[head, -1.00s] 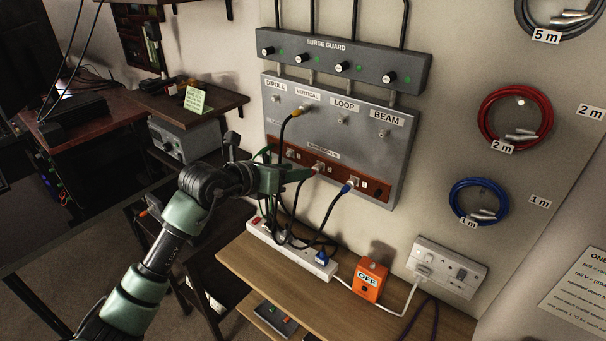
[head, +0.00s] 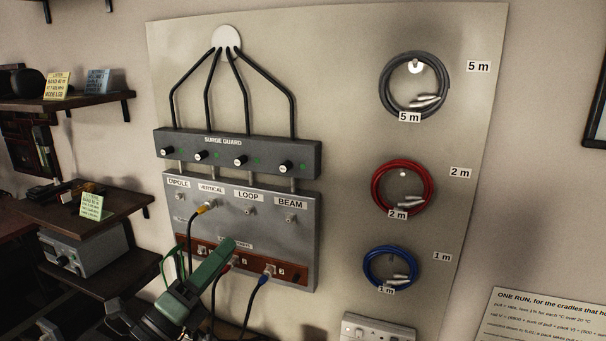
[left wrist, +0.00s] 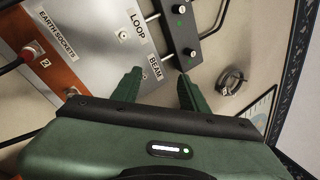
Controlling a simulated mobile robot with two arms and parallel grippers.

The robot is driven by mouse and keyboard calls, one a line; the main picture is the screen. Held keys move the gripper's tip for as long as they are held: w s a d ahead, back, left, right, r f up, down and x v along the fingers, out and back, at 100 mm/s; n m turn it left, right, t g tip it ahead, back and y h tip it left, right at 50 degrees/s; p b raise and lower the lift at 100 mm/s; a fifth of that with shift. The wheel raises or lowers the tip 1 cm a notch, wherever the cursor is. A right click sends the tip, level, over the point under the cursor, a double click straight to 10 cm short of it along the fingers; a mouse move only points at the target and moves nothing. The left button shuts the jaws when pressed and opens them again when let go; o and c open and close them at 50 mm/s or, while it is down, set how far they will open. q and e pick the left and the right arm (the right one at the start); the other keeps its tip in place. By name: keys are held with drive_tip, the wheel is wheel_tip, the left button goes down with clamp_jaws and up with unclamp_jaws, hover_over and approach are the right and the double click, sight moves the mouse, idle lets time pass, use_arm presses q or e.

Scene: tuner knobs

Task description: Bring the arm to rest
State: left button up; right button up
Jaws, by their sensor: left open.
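My left gripper (head: 222,252) is in front of the lower part of the grey antenna panel (head: 305,235) in the head view, its green fingers angled up to the right. In the left wrist view the two green fingers (left wrist: 160,88) stand apart with nothing between them, pointing towards the panel's BEAM end. The gripper hides part of the brown earth socket strip (head: 300,275). My right gripper is in neither view.
A yellow-ended cable (head: 204,208) is plugged in under VERTICAL, and a blue-ended cable (head: 265,274) in the brown strip. The surge guard (head: 262,157) is above. Coiled grey (head: 388,85), red (head: 376,188) and blue (head: 367,268) cables hang at right. Shelves stand at left.

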use_arm(q)
drive_tip(key=s+a+f+n+t+y, duration=0.1)
drive_tip(key=s+a+f+n+y, duration=0.15)
drive_tip(key=a+n+y, duration=0.65)
drive_tip(key=s+a+f+n+t+y, duration=0.1)
drive_tip(key=s+a+f+n+y, duration=0.2)
drive_tip(key=n+y, duration=0.7)
drive_tip(key=s+a+f+n+g+h, duration=0.25)
drive_tip(key=f+n+g, duration=0.45)
drive_tip(key=f, duration=0.5)
drive_tip(key=s+d+f+n+g+h, duration=0.2)
drive_tip(key=s+d+f+g, duration=0.3)
drive_tip(key=s+f, duration=0.5)
drive_tip(key=s+d+f+n+g+h, duration=0.25)
drive_tip(key=s+d+f+g, duration=0.25)
drive_tip(key=s+f, duration=0.5)
drive_tip(key=s+f+m+g+b, duration=0.1)
drive_tip(key=s+f, duration=0.1)
drive_tip(key=f, duration=1.1)
drive_tip(key=s+f, duration=0.2)
drive_tip(key=f, duration=1.1)
drive_tip(key=s+a+f, duration=0.1)
drive_tip(key=s+f, duration=0.6)
drive_tip(key=s, duration=0.1)
drive_tip(key=s+a+f+g, duration=0.1)
drive_tip(key=s+a+f, duration=0.1)
drive_tip(key=s+f, duration=0.6)
drive_tip(key=shift+a+f+g+b, duration=0.3)
drive_tip(key=shift+b, duration=0.1)
